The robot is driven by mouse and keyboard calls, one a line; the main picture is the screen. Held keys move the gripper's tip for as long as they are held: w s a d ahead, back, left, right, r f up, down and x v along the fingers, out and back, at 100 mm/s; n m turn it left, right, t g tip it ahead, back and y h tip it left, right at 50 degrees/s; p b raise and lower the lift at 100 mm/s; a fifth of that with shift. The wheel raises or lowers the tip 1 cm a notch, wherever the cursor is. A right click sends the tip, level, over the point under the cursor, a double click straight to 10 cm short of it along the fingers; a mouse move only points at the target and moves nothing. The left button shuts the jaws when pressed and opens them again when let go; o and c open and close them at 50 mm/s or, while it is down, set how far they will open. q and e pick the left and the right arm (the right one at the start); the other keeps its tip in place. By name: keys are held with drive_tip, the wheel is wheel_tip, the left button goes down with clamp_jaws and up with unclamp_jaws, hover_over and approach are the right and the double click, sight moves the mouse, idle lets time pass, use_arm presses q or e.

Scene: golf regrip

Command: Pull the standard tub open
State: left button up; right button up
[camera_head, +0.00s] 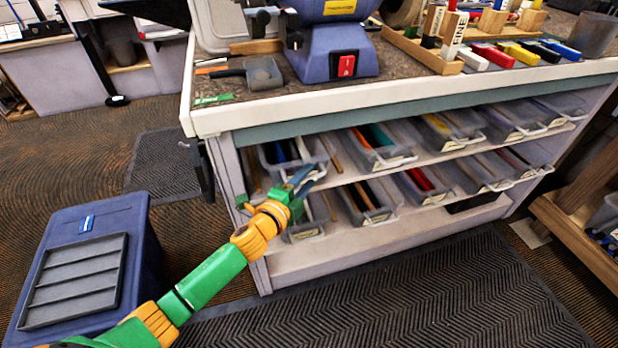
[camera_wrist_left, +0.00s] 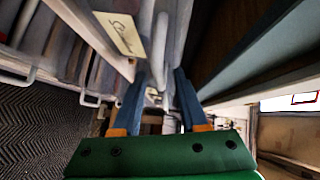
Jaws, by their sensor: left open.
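The standard tub (camera_head: 275,157) is a clear plastic bin at the left end of the upper shelf row under the bench. In the left wrist view, a cream label (camera_wrist_left: 118,33) with handwriting, hard to read in full, faces the camera near a pale handle (camera_wrist_left: 160,45). My left gripper (camera_head: 312,178) is at the front of this tub. Its two blue fingers (camera_wrist_left: 157,85) are open and apart, with the pale handle showing between and just beyond their tips. Contact cannot be told. The gripper hides part of the tub front. My right gripper is out of view.
Several other clear tubs (camera_head: 380,150) fill the two shelf rows. The workbench (camera_head: 290,115) overhangs them, with a blue grinder (camera_head: 330,55) on top. A blue bin (camera_head: 135,235) stands on the floor at left. The ribbed mat (camera_head: 430,295) before the shelves is clear.

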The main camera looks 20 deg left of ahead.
use_arm(q)
drive_tip(key=shift+w+d+f, duration=0.1)
drive_tip(key=shift+w+f, duration=0.05)
drive_tip(key=shift+w, duration=0.4)
drive_tip(key=shift+s, duration=0.1)
clamp_jaws()
idle(0.9)
